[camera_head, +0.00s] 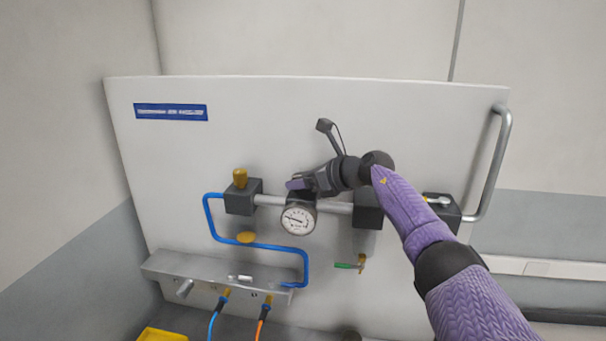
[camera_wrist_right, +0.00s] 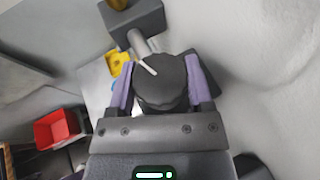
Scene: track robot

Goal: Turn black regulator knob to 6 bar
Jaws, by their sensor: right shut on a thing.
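The black regulator knob (camera_wrist_right: 160,82) with a white pointer line shows in the right wrist view. My right gripper (camera_wrist_right: 160,84) has its two purple fingers on either side of the knob and is shut on it. In the head view my right gripper (camera_head: 304,184) reaches in from the right, over the top of the regulator, and hides the knob. The round white pressure gauge (camera_head: 298,220) faces forward just below my gripper. Its dark needle is too small to read exactly. My left gripper is not in view.
A pale panel (camera_head: 240,140) carries a grey pipe, a black block with a brass knob (camera_head: 240,178) on the left, and a blue hose (camera_head: 212,222). A metal handle (camera_head: 492,165) stands at the right edge. A red bin (camera_wrist_right: 57,128) shows in the right wrist view.

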